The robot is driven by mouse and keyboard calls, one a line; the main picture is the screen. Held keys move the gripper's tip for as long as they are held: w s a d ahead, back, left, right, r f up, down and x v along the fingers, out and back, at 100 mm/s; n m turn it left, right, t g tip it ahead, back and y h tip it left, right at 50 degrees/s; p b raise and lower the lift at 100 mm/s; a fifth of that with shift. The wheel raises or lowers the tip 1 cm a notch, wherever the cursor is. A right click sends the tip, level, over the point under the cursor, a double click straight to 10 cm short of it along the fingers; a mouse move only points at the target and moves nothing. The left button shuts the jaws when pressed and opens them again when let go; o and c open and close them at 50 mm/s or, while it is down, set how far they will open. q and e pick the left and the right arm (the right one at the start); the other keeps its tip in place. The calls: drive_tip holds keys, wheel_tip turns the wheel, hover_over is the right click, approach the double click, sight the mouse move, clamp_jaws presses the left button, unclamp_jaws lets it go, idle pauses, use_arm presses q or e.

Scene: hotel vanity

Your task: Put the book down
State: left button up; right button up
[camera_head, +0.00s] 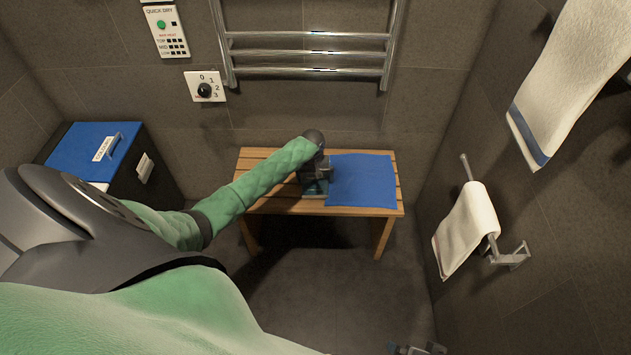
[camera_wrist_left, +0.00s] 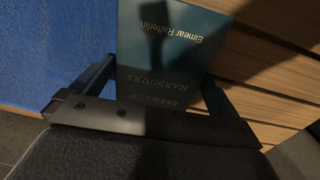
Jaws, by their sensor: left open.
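In the left wrist view the book (camera_wrist_left: 172,45) shows gold lettering, with the author's name and a title. My left gripper (camera_head: 321,176) is over the book with its fingers apart, one on each side of it in the wrist view (camera_wrist_left: 155,92). The near end of the book is hidden by the gripper. A small dark piece at the bottom edge of the head view (camera_head: 416,349) looks like my right gripper, mostly cut off.
The slatted bench (camera_head: 265,205) stands against the tiled wall under a chrome towel rail (camera_head: 305,53). A dark bin with a blue lid (camera_head: 75,145) stands at the left. White towels (camera_head: 466,230) hang on the right wall. The floor before the bench is clear.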

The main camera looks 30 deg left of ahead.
use_arm(q)
drive_tip(key=shift+c, duration=0.2)
drive_tip(key=c, duration=0.8)
drive_tip(key=shift+c, duration=0.2)
